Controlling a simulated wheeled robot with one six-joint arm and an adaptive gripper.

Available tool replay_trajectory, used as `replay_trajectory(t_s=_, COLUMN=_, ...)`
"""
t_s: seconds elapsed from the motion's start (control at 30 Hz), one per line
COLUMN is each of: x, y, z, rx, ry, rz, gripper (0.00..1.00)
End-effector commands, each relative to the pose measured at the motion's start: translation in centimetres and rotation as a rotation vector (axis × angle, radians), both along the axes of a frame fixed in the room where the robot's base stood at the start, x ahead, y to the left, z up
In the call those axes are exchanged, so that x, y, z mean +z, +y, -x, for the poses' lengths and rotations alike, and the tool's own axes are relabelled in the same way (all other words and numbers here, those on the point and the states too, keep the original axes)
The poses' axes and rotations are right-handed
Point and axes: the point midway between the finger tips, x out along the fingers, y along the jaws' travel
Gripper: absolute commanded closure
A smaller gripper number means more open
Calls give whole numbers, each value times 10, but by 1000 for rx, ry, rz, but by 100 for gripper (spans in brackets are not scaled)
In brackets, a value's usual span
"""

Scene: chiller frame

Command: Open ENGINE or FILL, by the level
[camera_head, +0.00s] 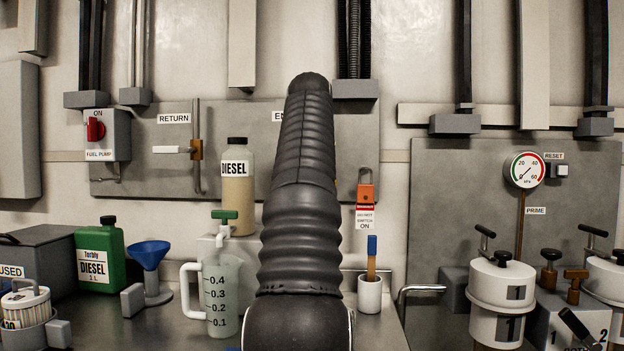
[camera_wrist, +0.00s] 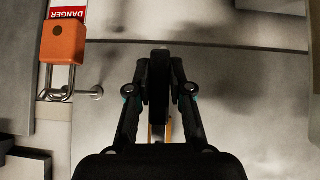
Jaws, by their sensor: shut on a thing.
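A label starting with "E" (camera_head: 277,116) shows on the grey panel (camera_head: 260,108); my arm hides the rest of it and whatever is below. No FILL label is readable. In the wrist view my gripper (camera_wrist: 159,62) is shut on a narrow dark handle-like part (camera_wrist: 158,85) in front of the panel, with a brass-coloured piece (camera_wrist: 157,130) beyond it. I cannot tell which valve this is. A graduated jug (camera_head: 222,295) marked 0.1 to 0.4 stands below a green-handled tap (camera_head: 224,215); its liquid level is unclear. A bottle labelled DIESEL (camera_head: 237,190) stands above.
An orange padlock (camera_head: 366,192) hangs right of my arm and at left in the wrist view (camera_wrist: 62,42). The RETURN valve (camera_head: 196,149) has a white handle pointing left. A red pump switch (camera_head: 95,129), green can (camera_head: 101,255), blue funnel (camera_head: 148,258) and pressure gauge (camera_head: 526,170) surround the area.

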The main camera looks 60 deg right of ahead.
Motion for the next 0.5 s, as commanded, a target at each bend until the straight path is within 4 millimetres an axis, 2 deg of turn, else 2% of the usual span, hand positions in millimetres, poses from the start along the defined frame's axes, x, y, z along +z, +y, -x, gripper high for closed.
replay_trajectory(t_s=0.03, x=-1, y=-3, z=5, rx=-9, ry=11, rz=3, gripper=100)
replay_trajectory(t_s=0.27, x=-1, y=-1, z=2, rx=-6, ry=10, rz=3, gripper=100)
replay_trajectory(t_s=0.3, x=-1, y=-1, z=2, rx=-6, ry=10, rz=3, gripper=70)
replay_trajectory(t_s=0.37, x=-1, y=-1, z=1, rx=-4, ry=9, rz=3, gripper=55)
replay_trajectory(t_s=0.5, x=-1, y=1, z=-2, rx=3, ry=6, rz=3, gripper=55)
